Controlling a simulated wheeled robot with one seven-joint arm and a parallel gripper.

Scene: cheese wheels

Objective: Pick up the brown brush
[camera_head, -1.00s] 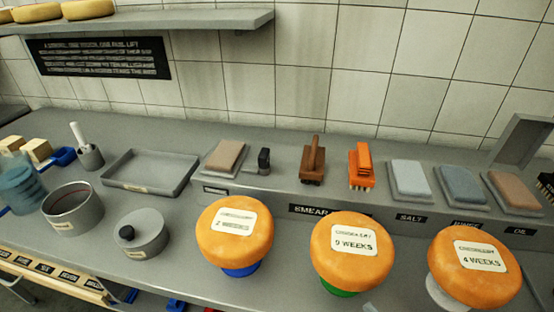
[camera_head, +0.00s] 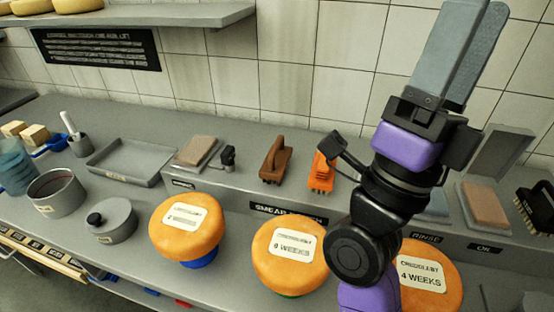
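The brown brush (camera_head: 276,162), with a brown back and handle and dark bristles below, rests on the raised grey ledge above the "SMEAR" label. It stands apart from its neighbours and nothing covers it. My gripper (camera_head: 487,12) is at the upper right, raised above the counter and pointing up. Its two grey fingers lie against each other with no gap or held thing visible between them. It is well to the right of the brown brush and not touching it.
An orange brush (camera_head: 322,172) stands just right of the brown one, close to my arm. A black-handled item (camera_head: 228,157) and a tan block (camera_head: 197,150) are to the left. Orange cheese wheels (camera_head: 290,252) stand in front. A tiled wall rises behind.

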